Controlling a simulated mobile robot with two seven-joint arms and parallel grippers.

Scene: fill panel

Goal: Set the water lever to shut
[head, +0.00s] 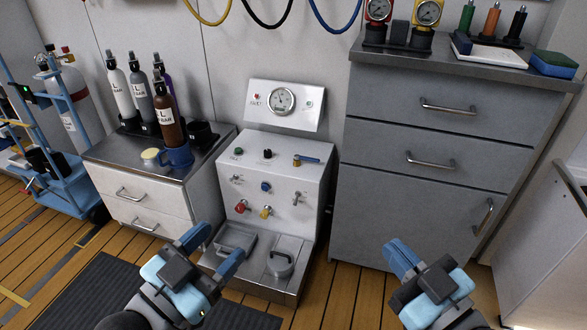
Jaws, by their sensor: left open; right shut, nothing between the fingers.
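The white fill panel (270,172) stands in the middle of the head view, below a round gauge. Small silver levers sit lower, at the right (298,198) and the left (236,179). My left gripper (218,247) is open and empty, in front of the panel's lower left. My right gripper (397,251) is shut and empty, right of the panel and in front of the grey drawers, apart from the levers.
Red (241,206), yellow (266,212) and blue (266,187) knobs are on the panel. A metal tray base (265,284) juts out below it. A low cabinet (150,195) with bottles stands left; a tall grey drawer cabinet (425,155) stands close on the right.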

